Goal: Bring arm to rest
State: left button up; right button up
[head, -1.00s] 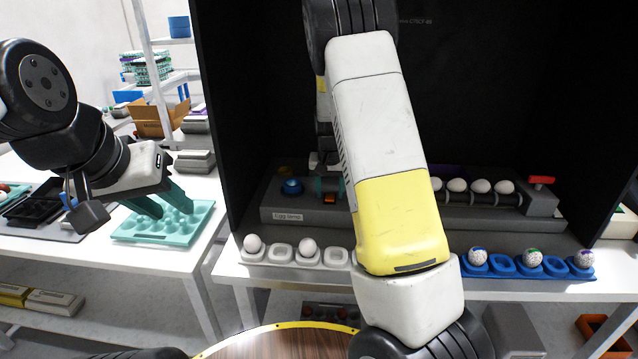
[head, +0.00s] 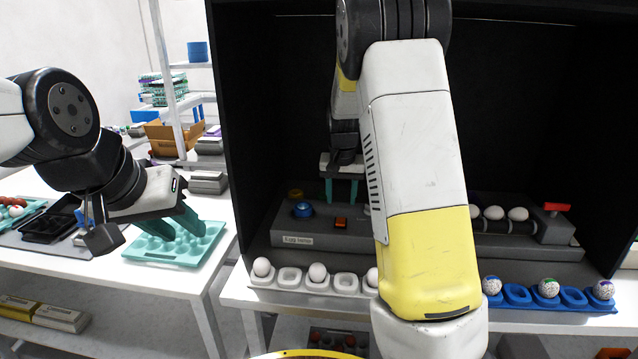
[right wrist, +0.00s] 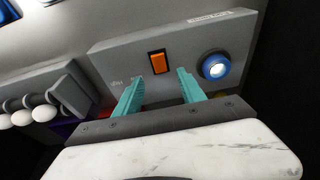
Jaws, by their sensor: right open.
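My right arm reaches into the dark booth in the head view. Its gripper (head: 341,190) has teal fingers that point down by the grey "Egg tester" box (head: 330,236). In the right wrist view the fingers (right wrist: 157,80) are apart and empty, with an orange switch (right wrist: 158,62) in line with the gap and a blue-ringed button (right wrist: 215,66) to the right. My left gripper (head: 176,222) is at the left, its fingers apart and pointing down at the teal egg tray (head: 150,252). Nothing shows between them; whether they touch the tray is unclear.
A white tray (head: 290,282) with white eggs and a blue tray (head: 518,296) with speckled eggs stand along the booth's front edge. White eggs (head: 493,213) sit on rollers inside, right of my forearm. A red handle (head: 557,207) stands at their right. Black booth walls surround the right arm.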

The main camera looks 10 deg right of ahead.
jog(key=s+a+r+n+t+y, duration=0.2)
jog(key=s+r+y, duration=0.1)
jog(key=s+r, duration=1.05)
jog(key=s+a+n+t, duration=0.1)
jog(key=s+a, duration=0.1)
jog(key=s, duration=1.4)
jog(key=shift+s+r+n, duration=0.4)
